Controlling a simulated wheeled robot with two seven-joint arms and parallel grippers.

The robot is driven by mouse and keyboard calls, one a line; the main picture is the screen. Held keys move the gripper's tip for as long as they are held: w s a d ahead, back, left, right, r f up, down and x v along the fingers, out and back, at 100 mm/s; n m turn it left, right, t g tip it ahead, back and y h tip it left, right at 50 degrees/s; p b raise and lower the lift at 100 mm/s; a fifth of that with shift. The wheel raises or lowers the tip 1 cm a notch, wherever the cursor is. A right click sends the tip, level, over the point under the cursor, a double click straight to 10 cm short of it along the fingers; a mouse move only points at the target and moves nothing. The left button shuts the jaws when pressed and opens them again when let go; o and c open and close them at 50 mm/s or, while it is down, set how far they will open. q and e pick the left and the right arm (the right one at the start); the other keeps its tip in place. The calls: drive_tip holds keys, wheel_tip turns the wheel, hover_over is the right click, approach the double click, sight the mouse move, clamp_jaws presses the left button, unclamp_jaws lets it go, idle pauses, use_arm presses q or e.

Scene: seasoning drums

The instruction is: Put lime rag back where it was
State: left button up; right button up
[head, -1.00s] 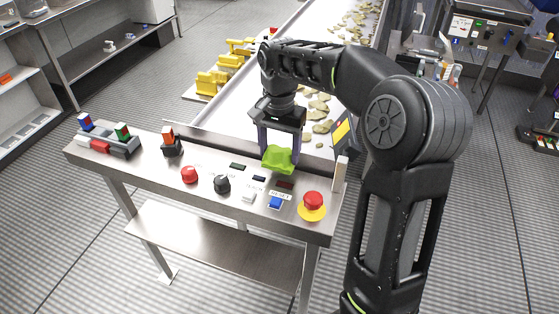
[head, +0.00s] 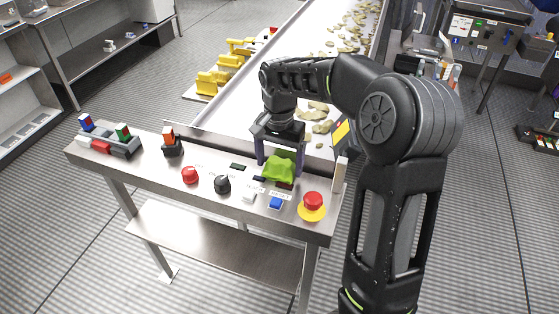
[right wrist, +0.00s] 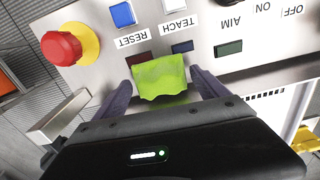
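The lime rag (head: 279,170) is a crumpled bright green cloth. It is low between the two fingers of my right gripper (head: 280,172), just over or on the panel near the small dark displays. Whether the rag's underside touches the panel cannot be told. My left gripper is not in view.
The steel control panel (head: 135,163) carries a red-and-yellow stop button (head: 312,205), a blue button (head: 275,203), a black knob (head: 222,184) and a red button (head: 189,175). A small upright plate (head: 340,174) stands right of the rag. A conveyor with chips (head: 318,108) lies behind.

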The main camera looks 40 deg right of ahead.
sight(279, 161)
drive_tip(key=shift+r, duration=0.15)
wheel_tip(279, 161, up, 8)
drive_tip(key=shift+b, duration=0.35)
wheel_tip(279, 161, up, 4)
drive_tip(key=p, duration=0.3)
